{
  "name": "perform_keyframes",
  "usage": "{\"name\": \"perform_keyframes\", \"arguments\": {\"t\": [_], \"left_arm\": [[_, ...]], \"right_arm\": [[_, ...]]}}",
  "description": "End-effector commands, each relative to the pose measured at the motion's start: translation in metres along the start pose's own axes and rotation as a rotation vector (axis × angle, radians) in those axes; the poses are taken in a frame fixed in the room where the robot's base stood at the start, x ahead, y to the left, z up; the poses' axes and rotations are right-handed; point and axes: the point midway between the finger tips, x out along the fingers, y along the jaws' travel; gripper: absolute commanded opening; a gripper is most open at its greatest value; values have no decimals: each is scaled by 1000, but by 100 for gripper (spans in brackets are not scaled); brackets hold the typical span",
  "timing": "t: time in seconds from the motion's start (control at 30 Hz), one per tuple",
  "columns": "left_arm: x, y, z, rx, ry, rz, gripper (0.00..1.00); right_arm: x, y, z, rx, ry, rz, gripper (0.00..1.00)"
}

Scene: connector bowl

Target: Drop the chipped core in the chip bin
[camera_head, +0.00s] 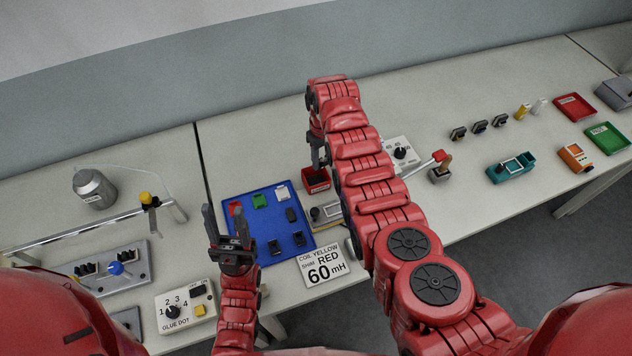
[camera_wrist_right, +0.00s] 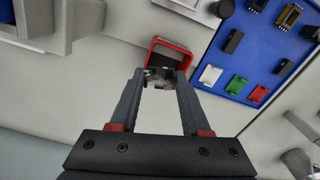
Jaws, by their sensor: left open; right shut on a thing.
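A small red open bin (camera_head: 317,186), which looks like the chip bin, stands right of the blue mat. My right gripper (camera_head: 319,160) points down just above it. In the right wrist view, that gripper (camera_wrist_right: 160,78) is shut on a small dark grey piece (camera_wrist_right: 159,74), apparently the chipped core. The piece overlaps the near side of the red bin (camera_wrist_right: 173,43) in that view; its exact height above the bin cannot be told. A chip on the piece is too small to make out.
The blue mat (camera_head: 250,213) holds red, green and white pieces and several dark parts. A sign reading "60 mH" (camera_head: 322,267) stands in front. A teal tray (camera_head: 511,168), another red tray (camera_head: 574,107) and a green tray (camera_head: 606,138) lie far right.

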Motion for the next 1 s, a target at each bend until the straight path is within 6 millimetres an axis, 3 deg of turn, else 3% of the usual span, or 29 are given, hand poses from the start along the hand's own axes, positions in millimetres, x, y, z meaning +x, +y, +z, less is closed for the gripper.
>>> {"name": "perform_keyframes", "arguments": {"t": [0.3,0.33,0.5,0.83,1.0], "left_arm": [[-2,0,0,0,0,0,50],[-2,0,0,0,0,0,50],[-2,0,0,0,0,0,50],[-3,0,0,0,0,0,50],[-9,0,2,0,0,0,50]], "right_arm": [[4,0,0,0,1,1,0],[4,0,0,0,1,1,52],[4,0,0,0,1,1,82],[3,0,0,0,1,1,82],[-7,1,-2,1,5,2,82]]}}
